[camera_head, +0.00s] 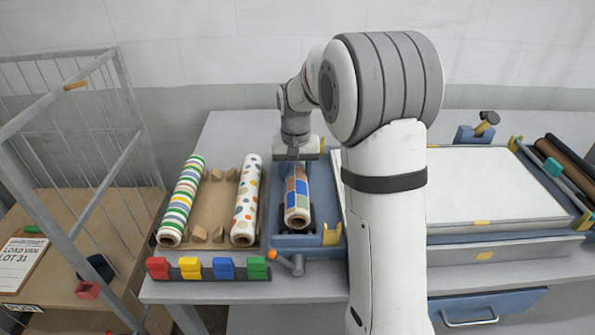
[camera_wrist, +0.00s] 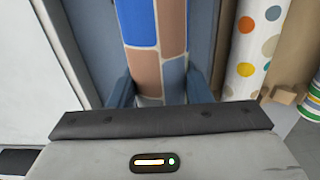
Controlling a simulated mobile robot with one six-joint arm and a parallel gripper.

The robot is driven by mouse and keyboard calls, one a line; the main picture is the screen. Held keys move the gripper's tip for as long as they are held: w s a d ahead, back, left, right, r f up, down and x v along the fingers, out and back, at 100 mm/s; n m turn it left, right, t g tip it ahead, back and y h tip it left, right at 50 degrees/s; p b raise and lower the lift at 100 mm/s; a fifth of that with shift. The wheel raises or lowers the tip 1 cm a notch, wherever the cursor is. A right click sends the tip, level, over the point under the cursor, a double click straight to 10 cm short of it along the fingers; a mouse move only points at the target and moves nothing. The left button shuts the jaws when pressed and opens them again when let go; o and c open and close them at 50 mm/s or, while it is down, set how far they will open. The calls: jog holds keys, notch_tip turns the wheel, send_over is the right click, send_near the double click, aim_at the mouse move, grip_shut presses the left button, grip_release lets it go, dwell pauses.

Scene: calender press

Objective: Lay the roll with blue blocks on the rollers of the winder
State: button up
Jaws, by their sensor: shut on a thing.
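Dark roller parts (camera_head: 283,221) show beside the roll's near end. The roll hides most of the rollers, so I cannot tell whether it touches them or hangs just above.
Left of the winder, a brown tray (camera_head: 212,207) holds a striped roll (camera_head: 182,200) and a dotted roll (camera_head: 246,200). Coloured blocks (camera_head: 207,268) and an orange-knobbed lever (camera_head: 290,262) stand in front. A white flat bed (camera_head: 480,185) lies right. A metal cage (camera_head: 125,80) stands far left.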

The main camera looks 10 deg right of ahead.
jog(key=shift+f+b, duration=0.3)
jog(key=shift+f, duration=0.15)
dwell(0.3)
jog(key=o, duration=1.3)
jog(key=shift+r, duration=3.95)
jog(key=shift+s+r, duration=0.1)
jog(key=shift+s, duration=0.2)
jog(key=s+t, duration=0.1)
jog(key=s, duration=0.7)
jog(key=s+f+n+t, duration=0.1)
jog(key=s, duration=0.8)
jog(key=s+n, duration=0.1)
jog(key=s, duration=0.8)
jog(key=shift+s+d+f+t, duration=0.1)
jog(key=shift+d+f+t, duration=0.1)
jog(key=shift+d+t, duration=0.2)
